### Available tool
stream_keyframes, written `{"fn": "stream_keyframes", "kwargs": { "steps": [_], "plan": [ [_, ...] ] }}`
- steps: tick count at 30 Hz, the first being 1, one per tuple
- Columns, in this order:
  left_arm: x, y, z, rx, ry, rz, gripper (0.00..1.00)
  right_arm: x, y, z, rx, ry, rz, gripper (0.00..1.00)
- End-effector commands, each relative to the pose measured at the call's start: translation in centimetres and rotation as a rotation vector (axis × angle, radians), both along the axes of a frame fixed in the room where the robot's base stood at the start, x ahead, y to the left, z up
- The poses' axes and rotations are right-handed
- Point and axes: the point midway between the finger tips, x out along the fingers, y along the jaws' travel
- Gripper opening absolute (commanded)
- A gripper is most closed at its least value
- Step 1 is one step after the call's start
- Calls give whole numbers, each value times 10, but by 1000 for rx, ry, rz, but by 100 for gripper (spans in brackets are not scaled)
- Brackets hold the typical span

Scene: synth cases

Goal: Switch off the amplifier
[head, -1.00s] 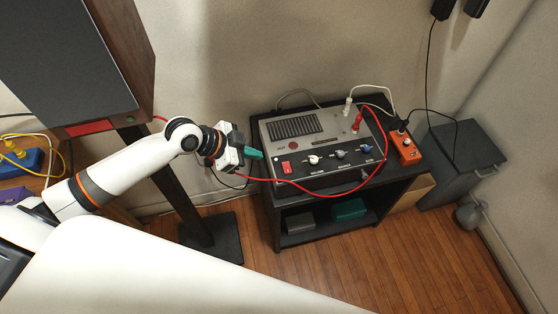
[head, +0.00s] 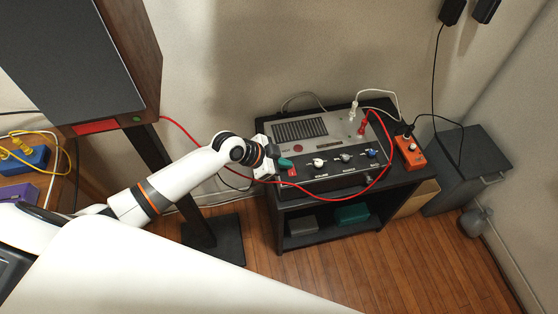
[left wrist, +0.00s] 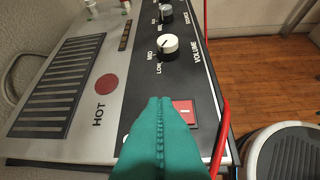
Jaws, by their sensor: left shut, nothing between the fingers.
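The amplifier (head: 330,129) is a grey box with a black front panel, standing on a dark shelf unit. Its red switch (head: 292,172) sits at the left end of the front panel, and it also shows in the left wrist view (left wrist: 185,111). A white-topped volume knob (left wrist: 168,45) is beyond it. My left gripper (head: 286,163) has green fingers that are shut and empty. In the left wrist view the fingertips (left wrist: 160,101) are just beside the switch and cover part of its left side. I cannot tell whether they touch it. My right gripper is not in view.
A red cable (head: 391,160) loops in front of the amplifier and passes close to the switch. An orange power strip (head: 410,152) lies at the shelf unit's right end. A large speaker (head: 75,55) on a stand is at the left. Wooden floor is clear in front.

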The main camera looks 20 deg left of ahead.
Motion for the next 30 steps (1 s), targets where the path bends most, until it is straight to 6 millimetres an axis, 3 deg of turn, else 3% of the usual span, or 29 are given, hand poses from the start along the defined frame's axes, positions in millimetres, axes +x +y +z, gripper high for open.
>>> {"fn": "stream_keyframes", "kwargs": {
  "steps": [10,30],
  "plan": [
    [2,2,-8,2,1,0,0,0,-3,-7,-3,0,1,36],
    [-13,-8,-3,0,8,-2,0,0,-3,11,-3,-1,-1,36]
  ]
}}
